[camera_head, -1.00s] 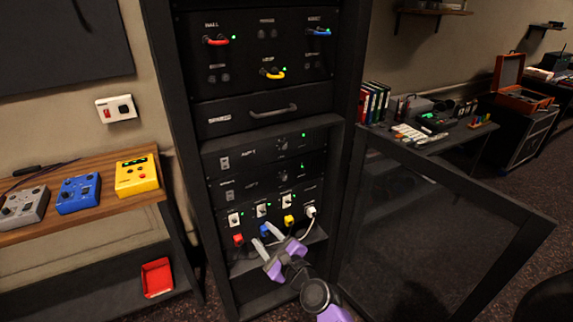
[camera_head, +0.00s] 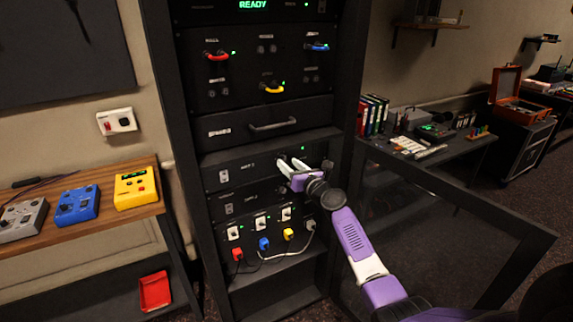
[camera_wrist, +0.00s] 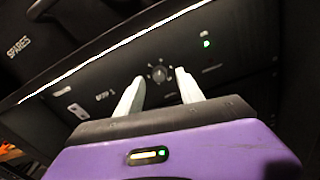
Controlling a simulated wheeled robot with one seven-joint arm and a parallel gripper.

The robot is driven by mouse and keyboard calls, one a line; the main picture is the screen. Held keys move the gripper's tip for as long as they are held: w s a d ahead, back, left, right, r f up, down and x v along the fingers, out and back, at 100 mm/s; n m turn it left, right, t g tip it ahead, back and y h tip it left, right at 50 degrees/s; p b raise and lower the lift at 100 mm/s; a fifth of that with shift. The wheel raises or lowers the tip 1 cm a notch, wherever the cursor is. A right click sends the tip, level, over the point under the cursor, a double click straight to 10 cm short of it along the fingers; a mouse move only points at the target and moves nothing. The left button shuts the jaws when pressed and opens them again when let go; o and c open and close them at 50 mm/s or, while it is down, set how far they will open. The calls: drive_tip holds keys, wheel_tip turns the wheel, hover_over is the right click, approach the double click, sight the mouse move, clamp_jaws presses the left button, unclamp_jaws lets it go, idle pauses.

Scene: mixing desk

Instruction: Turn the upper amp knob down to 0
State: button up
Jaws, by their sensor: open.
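The upper amp (camera_head: 240,172) is a black panel in the rack below the drawer, with a switch at its left and a green light at its right. Its knob (camera_wrist: 159,73) is small, dark and round with pale marks around it in the wrist view. My gripper (camera_wrist: 158,72) is open, its two pale fingers on either side of the knob in that picture. I cannot tell whether they touch it. In the head view my gripper (camera_head: 281,162) is in front of the upper amp's right part and hides the knob.
The lower amp (camera_head: 243,201) is just below. Red, blue and yellow plugs (camera_head: 263,244) with cables hang under it. The drawer handle (camera_head: 274,125) sticks out above. An open glass rack door (camera_head: 455,185) stands to the right, close to my arm.

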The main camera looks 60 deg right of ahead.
sight(282, 159)
drive_tip(key=shift+x, duration=1.1)
clamp_jaws()
drive_tip(key=shift+a, duration=0.1)
